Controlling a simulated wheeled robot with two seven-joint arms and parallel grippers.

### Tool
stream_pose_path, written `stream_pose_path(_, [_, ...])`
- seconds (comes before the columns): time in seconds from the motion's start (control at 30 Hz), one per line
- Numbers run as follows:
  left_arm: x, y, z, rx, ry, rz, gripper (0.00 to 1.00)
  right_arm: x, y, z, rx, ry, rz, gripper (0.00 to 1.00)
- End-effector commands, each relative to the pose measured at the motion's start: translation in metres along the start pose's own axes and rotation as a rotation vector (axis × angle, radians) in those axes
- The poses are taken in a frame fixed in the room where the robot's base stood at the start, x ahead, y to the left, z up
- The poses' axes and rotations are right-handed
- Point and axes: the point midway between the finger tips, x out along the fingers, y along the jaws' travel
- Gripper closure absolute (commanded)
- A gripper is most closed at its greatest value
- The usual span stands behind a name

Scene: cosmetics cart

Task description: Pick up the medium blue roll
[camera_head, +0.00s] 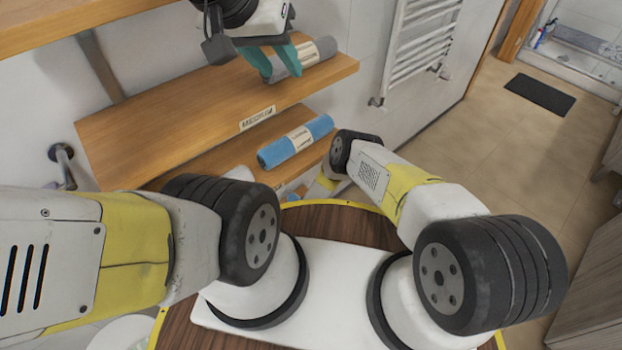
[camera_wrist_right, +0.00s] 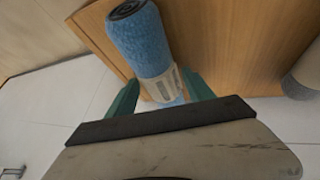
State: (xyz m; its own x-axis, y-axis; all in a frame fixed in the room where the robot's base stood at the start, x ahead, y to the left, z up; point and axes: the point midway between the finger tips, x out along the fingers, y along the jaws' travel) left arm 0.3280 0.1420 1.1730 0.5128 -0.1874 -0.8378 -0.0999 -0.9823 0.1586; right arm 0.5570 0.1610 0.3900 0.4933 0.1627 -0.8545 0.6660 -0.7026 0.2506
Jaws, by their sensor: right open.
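A blue roll (camera_head: 295,142) with a pale label band lies on a wooden shelf below the top one in the head view. A bit of blue (camera_head: 293,198) shows lower down, mostly hidden. In the right wrist view a blue roll (camera_wrist_right: 145,42) with a white label lies over a wooden shelf, its label end between the fingers of my right gripper (camera_wrist_right: 161,92). That gripper is open; I cannot tell whether it touches the roll. Its fingers are hidden in the head view. My left gripper (camera_head: 274,62) has its fingers apart, close to a grey roll (camera_head: 315,54).
The wooden shelf (camera_head: 180,125) above the blue roll has a label on its front edge. A white towel radiator (camera_head: 420,40) is on the wall at right. In the right wrist view a greyish roll (camera_wrist_right: 306,72) is at the right edge.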

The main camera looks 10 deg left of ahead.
Motion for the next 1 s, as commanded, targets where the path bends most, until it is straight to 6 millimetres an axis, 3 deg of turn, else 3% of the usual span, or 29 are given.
stream_pose_path(0.37, [0.0, 0.0, 0.0, 0.0, 0.0, 0.0, 0.64, 0.0071, 0.0001, 0.0003, -0.001, 0.0, -0.001, 0.41])
stream_pose_path(0.6, [0.0, 0.0, 0.0, 0.0, 0.0, 0.0, 0.64, 0.007, 0.0, 0.0002, -0.001, 0.0, -0.001, 0.88])
stream_pose_path(0.67, [0.0, 0.0, 0.0, 0.0, 0.0, 0.0, 0.64, 0.007, 0.0003, -0.0003, 0.0, 0.0, -0.001, 0.97])
stream_pose_path(1.0, [0.0, 0.0, 0.0, 0.0, 0.0, 0.0, 0.64, 0.0062, 0.003, -0.0021, -0.001, 0.001, 0.0, 0.98])
